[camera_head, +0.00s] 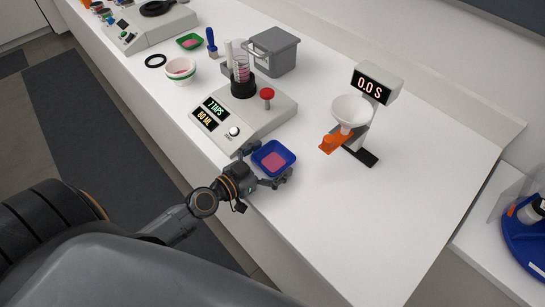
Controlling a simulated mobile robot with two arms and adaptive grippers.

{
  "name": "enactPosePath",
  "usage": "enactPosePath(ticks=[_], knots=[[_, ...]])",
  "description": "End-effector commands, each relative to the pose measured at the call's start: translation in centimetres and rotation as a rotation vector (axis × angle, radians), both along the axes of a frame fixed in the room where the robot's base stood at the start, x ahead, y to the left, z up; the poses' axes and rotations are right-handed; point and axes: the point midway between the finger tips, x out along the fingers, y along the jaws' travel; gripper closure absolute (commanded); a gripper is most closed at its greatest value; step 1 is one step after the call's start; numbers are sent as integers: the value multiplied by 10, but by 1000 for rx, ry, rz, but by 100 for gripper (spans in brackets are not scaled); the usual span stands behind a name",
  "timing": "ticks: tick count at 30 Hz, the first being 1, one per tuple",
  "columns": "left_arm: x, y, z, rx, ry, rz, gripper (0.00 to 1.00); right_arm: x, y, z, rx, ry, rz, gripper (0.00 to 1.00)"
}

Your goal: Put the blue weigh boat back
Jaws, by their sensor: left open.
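The blue weigh boat (287,155) is a small square dish with pink powder in it. It is at the front edge of the white bench, just in front of the machine with the "7 TAPS" display. My left gripper (267,166) is open, with its fingers on either side of the boat. I cannot tell whether the fingers touch it, or whether the boat rests on the bench. A green weigh boat (190,41) with pink powder lies farther back on the left. My right gripper is not in view.
The tapping machine (262,121) holds a cylinder of pink powder. A funnel stand (375,86) reading "0.0 S" with an orange piece is to the right. The bench's right front is clear.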

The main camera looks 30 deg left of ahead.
Motion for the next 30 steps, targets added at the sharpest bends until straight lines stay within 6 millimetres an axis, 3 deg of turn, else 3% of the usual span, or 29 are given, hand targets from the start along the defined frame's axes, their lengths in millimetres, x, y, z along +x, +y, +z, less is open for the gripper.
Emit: enactPosePath(ticks=[8, 21, 30], knots=[[-6, 2, 0, 1, 1, 0, 0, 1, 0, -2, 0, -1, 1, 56], [-73, 25, 6, 5, 4, -3, 0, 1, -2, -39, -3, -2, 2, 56], [-104, 36, 14, 4, 2, 0, 0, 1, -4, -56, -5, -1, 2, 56]])
